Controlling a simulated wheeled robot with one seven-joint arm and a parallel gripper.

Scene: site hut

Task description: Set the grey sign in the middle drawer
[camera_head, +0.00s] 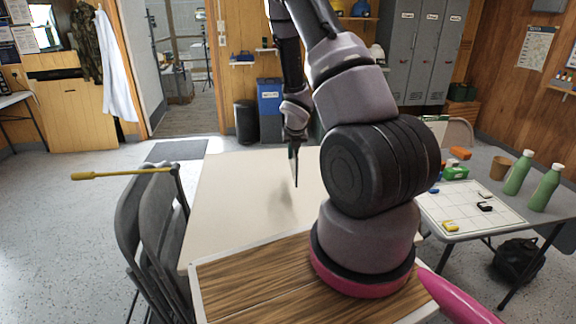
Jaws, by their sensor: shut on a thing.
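My gripper (295,136) points down above the far part of the cream table. It is shut on a thin dark grey piece (296,168), seen almost edge-on and hanging below the jaws. It looks like a flat plate, but its face is turned away, so I cannot tell surely that it is the grey sign. It appears held above the table top, with a faint shadow to its left. I see no other grey sign. No drawer that I can make out is in view, so the middle drawer does not show.
The cream table (235,200) looks bare. A blue bin (270,105) and grey lockers (432,60) stand behind.

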